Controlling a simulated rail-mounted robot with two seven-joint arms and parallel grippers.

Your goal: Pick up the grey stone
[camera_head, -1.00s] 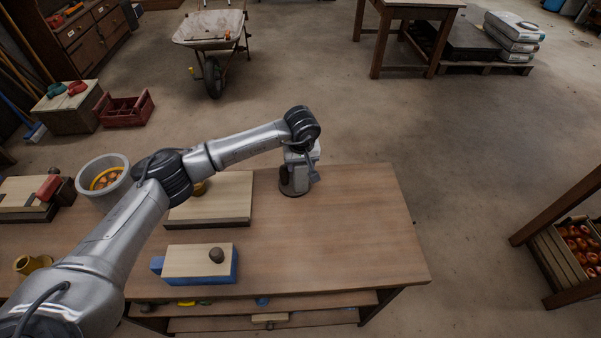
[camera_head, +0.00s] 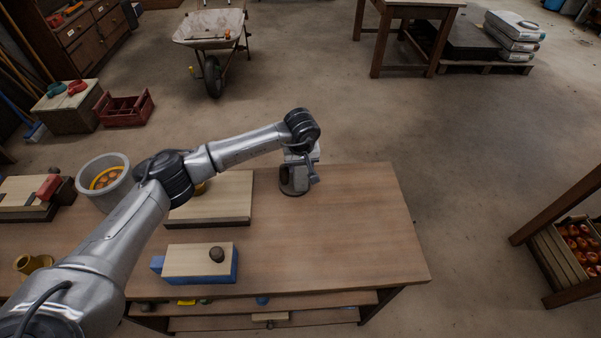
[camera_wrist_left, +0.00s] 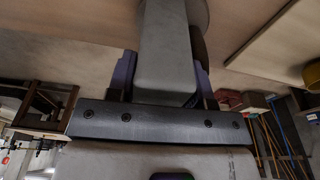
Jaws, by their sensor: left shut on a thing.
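My left gripper (camera_head: 302,164) is at the back of the workbench. In the left wrist view its two purple-grey fingers (camera_wrist_left: 162,78) are shut on a smooth grey post-like thing (camera_wrist_left: 166,45) with a rounded base. In the head view this grey thing (camera_head: 294,185) stands upright, its base seemingly on the bench. A small dark grey-brown round stone (camera_head: 217,254) lies on a pale wooden top over a blue block (camera_head: 200,280), in front of and left of the gripper. I cannot tell whether it is the grey stone. My right gripper is not in view.
The workbench (camera_head: 330,240) is clear at the middle and right. A pale board (camera_head: 225,205) lies left of the gripper. A grey bucket (camera_head: 88,178) and a yellow-brown cup (camera_head: 30,263) stand further left, partly near my left arm.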

